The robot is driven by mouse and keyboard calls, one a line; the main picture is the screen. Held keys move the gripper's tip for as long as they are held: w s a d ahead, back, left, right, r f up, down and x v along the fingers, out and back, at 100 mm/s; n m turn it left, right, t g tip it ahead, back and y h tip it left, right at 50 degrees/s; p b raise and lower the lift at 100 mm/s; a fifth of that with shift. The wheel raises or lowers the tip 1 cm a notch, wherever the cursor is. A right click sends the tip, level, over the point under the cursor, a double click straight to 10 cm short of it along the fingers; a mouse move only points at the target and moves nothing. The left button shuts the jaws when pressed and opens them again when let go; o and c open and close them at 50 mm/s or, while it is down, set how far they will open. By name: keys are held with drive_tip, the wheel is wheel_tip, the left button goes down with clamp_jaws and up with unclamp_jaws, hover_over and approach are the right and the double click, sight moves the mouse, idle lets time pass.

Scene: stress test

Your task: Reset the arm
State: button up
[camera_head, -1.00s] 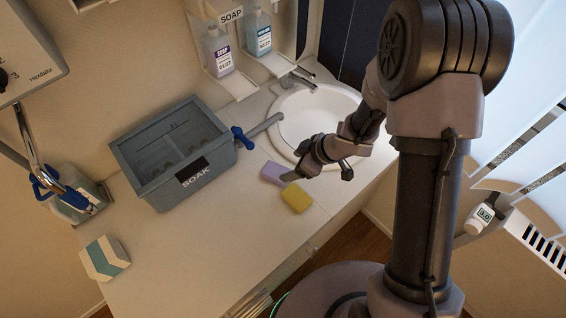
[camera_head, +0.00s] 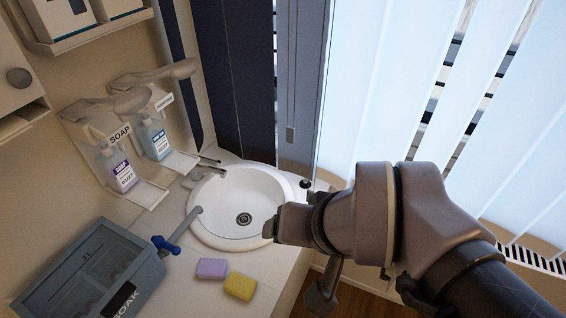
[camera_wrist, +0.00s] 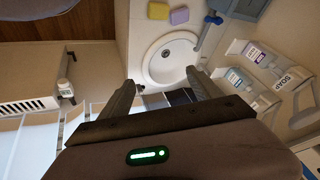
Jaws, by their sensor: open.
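My gripper (camera_head: 272,228) shows in the head view at the right side of the round white sink, raised above the counter with the arm reaching in from the lower right. In the wrist view my gripper (camera_wrist: 160,88) has its two dark fingers spread wide, with the white sink (camera_wrist: 165,62) seen beyond the gap and nothing between them. The gripper is open and empty. In the head view the sink (camera_head: 215,238) is partly covered by the gripper.
A purple sponge (camera_head: 212,268) and a yellow sponge (camera_head: 239,286) lie on the counter before the sink. A grey SOAK tub (camera_head: 140,285) stands left. Soap bottles (camera_head: 122,172) hang on the wall. Window blinds (camera_head: 390,90) are behind the arm.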

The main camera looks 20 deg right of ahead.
drive_tip(key=shift+s+a+r+y, duration=0.1)
drive_tip(key=shift+s+a+y, duration=0.2)
drive_tip(key=shift+s+a, duration=0.2)
wheel_tip(320, 180, down, 15)
drive_tip(key=b, duration=1.5)
